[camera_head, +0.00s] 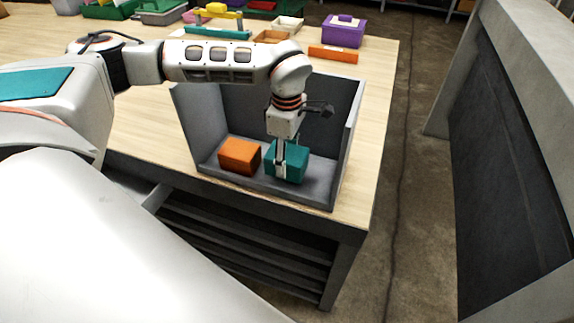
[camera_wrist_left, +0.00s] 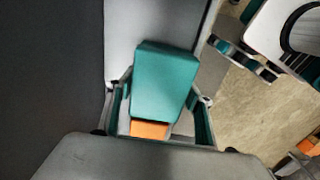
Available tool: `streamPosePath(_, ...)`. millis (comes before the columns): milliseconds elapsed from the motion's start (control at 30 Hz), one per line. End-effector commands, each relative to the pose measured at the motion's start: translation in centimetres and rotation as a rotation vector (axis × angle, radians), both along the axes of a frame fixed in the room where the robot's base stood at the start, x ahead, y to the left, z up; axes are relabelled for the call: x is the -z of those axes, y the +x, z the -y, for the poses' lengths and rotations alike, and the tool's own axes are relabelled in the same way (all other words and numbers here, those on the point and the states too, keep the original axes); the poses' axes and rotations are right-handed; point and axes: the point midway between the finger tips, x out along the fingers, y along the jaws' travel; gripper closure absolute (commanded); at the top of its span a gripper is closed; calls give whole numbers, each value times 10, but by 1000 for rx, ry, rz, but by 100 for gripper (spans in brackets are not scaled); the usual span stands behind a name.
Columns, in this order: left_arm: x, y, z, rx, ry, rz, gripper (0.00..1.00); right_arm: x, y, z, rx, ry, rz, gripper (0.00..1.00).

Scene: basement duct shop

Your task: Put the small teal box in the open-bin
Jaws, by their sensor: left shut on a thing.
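The small teal box (camera_head: 295,168) is inside the grey open-bin (camera_head: 203,122), at the right of its floor area. My left gripper (camera_head: 281,168) points down into the bin and is shut on the teal box. The box looks level and low; I cannot tell whether its underside touches the bin floor. In the left wrist view the teal box (camera_wrist_left: 165,82) lies between the fingers of my left gripper (camera_wrist_left: 160,118). My right gripper is not in view.
An orange box (camera_head: 239,156) sits in the bin, left of the teal box. The bin stands at the front right corner of the wooden table (camera_head: 372,135). A purple box (camera_head: 343,31), an orange bar (camera_head: 333,54) and several trays are at the back.

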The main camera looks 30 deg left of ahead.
Motion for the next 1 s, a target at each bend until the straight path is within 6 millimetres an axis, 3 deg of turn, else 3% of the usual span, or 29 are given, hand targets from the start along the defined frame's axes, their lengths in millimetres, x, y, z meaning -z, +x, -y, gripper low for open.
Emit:
streamPosePath(200, 30, 0, 0, 1, 0, -1, 75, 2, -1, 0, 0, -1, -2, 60)
streamPosePath(600, 34, 0, 0, 0, 0, 0, 75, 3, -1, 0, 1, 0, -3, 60)
streamPosePath(633, 34, 0, 0, 0, 1, -1, 41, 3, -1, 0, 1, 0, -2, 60)
streamPosePath(667, 34, 0, 0, 0, 1, -1, 33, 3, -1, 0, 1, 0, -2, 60)
streamPosePath(1000, 33, 0, 0, 1, 0, -1, 32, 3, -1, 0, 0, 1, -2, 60)
